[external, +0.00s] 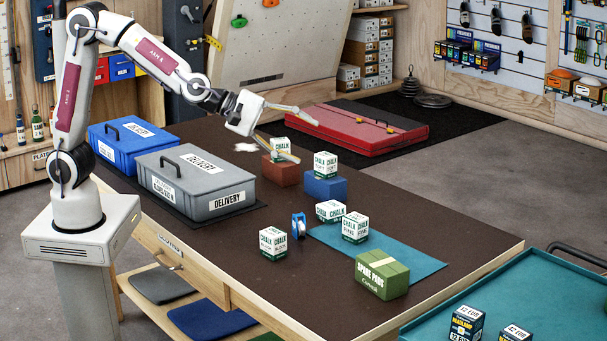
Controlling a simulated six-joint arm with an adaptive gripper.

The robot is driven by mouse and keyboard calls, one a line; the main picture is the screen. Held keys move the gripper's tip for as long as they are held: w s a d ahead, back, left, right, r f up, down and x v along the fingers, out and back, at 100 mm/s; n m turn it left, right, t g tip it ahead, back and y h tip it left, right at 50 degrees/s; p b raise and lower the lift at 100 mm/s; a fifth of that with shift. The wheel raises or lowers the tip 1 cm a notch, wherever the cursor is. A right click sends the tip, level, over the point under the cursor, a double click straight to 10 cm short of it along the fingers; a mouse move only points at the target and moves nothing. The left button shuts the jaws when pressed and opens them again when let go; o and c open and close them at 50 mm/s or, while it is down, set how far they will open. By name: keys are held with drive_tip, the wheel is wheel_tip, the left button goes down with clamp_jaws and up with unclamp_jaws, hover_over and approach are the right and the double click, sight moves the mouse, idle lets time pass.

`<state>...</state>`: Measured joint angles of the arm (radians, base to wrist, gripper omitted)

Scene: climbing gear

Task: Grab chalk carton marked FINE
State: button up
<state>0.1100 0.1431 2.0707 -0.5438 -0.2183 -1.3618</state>
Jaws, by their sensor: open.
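Several white and green chalk cartons stand on the dark table. The lower word on the carton (355,228) on the teal mat looks like FINE, but it is small. Another carton (329,211) stands just behind it, partly overlapped. One carton (273,243) stands on bare table to the left. One carton (326,162) sits on a blue block, and one (280,143) on a red-brown block. Their lower words are hard to read. My gripper (308,141) is open and empty, above the far blocks; its lower finger overlaps the carton on the red-brown block in the picture.
A blue tape-like roll (299,226) stands beside the teal mat (402,256). A green spare pads box (382,274) sits at the mat's near edge. Grey (197,181) and blue (130,146) cases fill the table's left. A teal tray (545,290) stands at the right.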

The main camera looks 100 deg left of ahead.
drive_tip(key=w+a+f+n+t+y, duration=0.1)
drive_tip(key=w+a+f+n+y, duration=0.4)
drive_tip(key=w+f+n, duration=0.6)
drive_tip(key=s+a+f+n+g+y, duration=0.1)
drive_tip(key=a+f+n+y, duration=0.5)
drive_tip(key=n, duration=0.7)
drive_tip(key=shift+s+a+f+g+y, duration=0.3)
drive_tip(key=shift+s+f+y, duration=0.55)
drive_tip(key=shift+f, duration=1.45)
drive_tip(key=shift+w, duration=0.2)
approach(349, 226)
drive_tip(key=shift+x, duration=2.45)
drive_tip(key=shift+w+a, duration=0.1)
drive_tip(key=shift+w, duration=0.05)
drive_tip(key=shift+w+a, duration=0.3)
drive_tip(key=shift+w, duration=0.05)
